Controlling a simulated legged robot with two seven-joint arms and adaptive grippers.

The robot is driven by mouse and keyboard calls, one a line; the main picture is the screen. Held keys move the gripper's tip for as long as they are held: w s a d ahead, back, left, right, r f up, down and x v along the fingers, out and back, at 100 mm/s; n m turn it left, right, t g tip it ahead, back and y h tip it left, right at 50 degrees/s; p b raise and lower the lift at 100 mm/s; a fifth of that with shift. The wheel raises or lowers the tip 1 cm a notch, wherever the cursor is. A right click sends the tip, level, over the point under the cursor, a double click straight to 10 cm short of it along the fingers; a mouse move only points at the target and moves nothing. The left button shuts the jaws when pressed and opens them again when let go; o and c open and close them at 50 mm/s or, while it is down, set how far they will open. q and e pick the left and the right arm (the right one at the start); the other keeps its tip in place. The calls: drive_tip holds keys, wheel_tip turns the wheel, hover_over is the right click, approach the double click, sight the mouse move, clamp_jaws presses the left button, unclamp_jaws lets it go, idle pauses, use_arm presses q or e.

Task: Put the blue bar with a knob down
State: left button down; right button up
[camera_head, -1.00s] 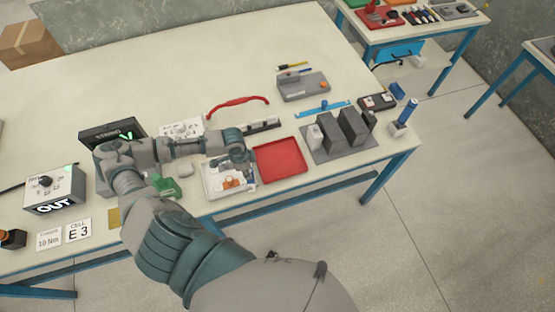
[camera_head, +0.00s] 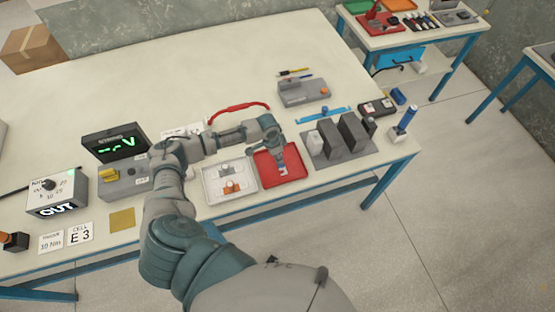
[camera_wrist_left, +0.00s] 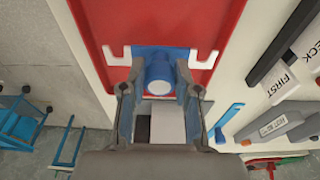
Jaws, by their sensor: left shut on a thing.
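The blue bar with a knob (camera_wrist_left: 160,56) is in the jaws of my left gripper (camera_wrist_left: 157,98); its round knob faces the wrist camera and white hooked ends stick out on both sides. In the head view my left gripper (camera_head: 282,164) is over the red tray (camera_head: 263,174), with a small blue and white part of the bar at its fingertips. The red tray fills the upper middle of the wrist view (camera_wrist_left: 150,20). I cannot tell whether the bar touches the tray floor. My right gripper is not in view.
A white tray (camera_head: 211,197) is left of the red tray. A grey stand with dark blocks (camera_head: 345,154) is close on the right. A blue strip (camera_head: 322,114) and a red curved handle (camera_head: 240,107) lie behind. The table's front edge is near the red tray.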

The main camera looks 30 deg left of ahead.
use_arm(q)
drive_tip(key=shift+d+f, duration=0.25)
drive_tip(key=shift+f, duration=1.2)
drive_tip(key=shift+s+d, duration=0.1)
drive_tip(key=shift+d, duration=0.1)
drive_tip(key=c, duration=1.2)
unclamp_jaws()
drive_tip(key=o, duration=0.4)
drive_tip(key=shift+c, duration=0.2)
drive_tip(key=shift+a, duration=0.1)
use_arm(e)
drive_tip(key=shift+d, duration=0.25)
use_arm(q)
drive_tip(key=shift+a, duration=0.1)
